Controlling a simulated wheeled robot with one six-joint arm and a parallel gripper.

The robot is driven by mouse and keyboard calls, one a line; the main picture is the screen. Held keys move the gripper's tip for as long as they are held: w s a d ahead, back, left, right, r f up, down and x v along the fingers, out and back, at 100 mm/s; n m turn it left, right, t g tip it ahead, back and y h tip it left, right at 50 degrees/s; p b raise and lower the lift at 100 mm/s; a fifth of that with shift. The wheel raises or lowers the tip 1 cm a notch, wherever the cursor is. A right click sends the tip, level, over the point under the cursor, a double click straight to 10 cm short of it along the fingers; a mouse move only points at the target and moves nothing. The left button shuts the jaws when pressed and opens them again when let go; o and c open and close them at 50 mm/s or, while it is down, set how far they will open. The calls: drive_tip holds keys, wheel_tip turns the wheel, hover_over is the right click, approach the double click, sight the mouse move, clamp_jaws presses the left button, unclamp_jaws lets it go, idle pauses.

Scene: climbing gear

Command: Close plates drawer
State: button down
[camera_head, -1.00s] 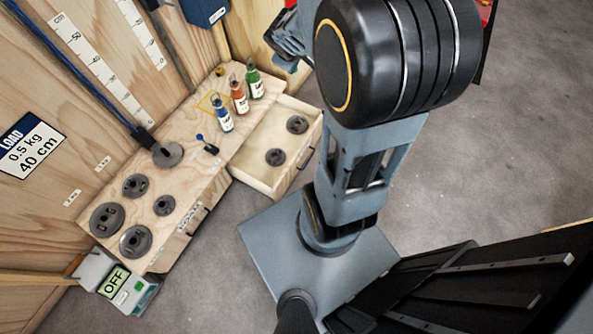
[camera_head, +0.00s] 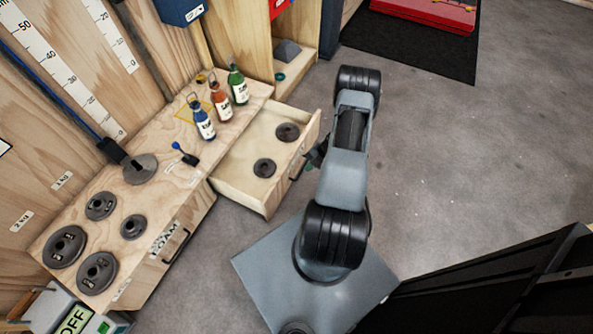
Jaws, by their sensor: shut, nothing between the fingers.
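The plates drawer (camera_head: 236,176) is pulled out from the right part of the wooden bench. Two dark round weight plates lie inside it, one (camera_head: 288,132) near the far right and one (camera_head: 264,168) nearer the middle. A dark handle (camera_head: 298,168) is on its front face. My gripper (camera_head: 314,156) is shut and empty, just right of the drawer front near the handle. It is small and partly hidden by my arm, so I cannot tell whether it touches the drawer.
Three bottles (camera_head: 221,101) stand on the bench top (camera_head: 165,125). Several weight plates (camera_head: 97,272) lie at its left end. A second drawer (camera_head: 160,262) with a foam label is shut. Grey floor (camera_head: 440,190) is clear to the right. A red case (camera_head: 425,12) lies on a black mat.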

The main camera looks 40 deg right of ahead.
sight(281, 179)
drive_tip(key=shift+w+a+f+b, duration=0.65)
drive_tip(key=shift+w+a+f, duration=0.3)
drive_tip(key=shift+a+f, duration=0.3)
drive_tip(key=shift+w+a+f+b, duration=0.6)
drive_tip(key=shift+w+a+f, duration=0.3)
drive_tip(key=shift+a+f, duration=0.3)
drive_tip(key=shift+w+a+f+b, duration=0.65)
drive_tip(key=shift+w+a+f, duration=0.3)
drive_tip(key=shift+a+f, duration=0.3)
drive_tip(key=shift+d, duration=0.15)
